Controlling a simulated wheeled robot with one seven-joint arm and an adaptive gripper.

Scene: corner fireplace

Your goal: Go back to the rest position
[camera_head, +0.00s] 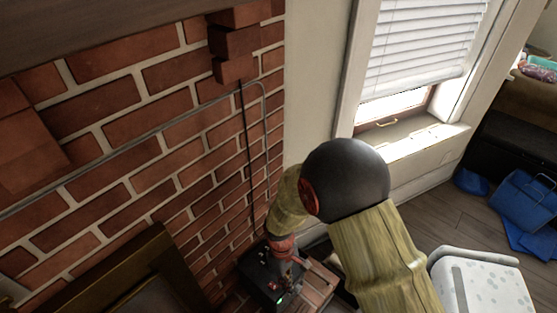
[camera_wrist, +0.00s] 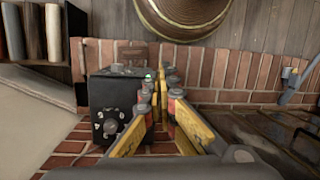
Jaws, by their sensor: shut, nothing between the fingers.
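My gripper (camera_wrist: 160,100) shows in the wrist view with its two yellow fingers drawn together toward the tips, with nothing between them. It is just to the right of a black box (camera_wrist: 109,112) with a dial on its front. I cannot tell whether the fingers touch the box. In the head view, my arm bends down toward the same black box (camera_head: 258,284) beside the brick wall; a small green light shows there. My fingers are not clearly visible in that view.
A brick wall (camera_head: 120,180) stands close on the left of my arm, with a window (camera_head: 420,45) behind. A white spotted item (camera_head: 487,285) is at lower right. Blue items (camera_head: 524,203) lie on the floor. Books (camera_wrist: 33,30) and a round woven object (camera_wrist: 190,12) show in the wrist view.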

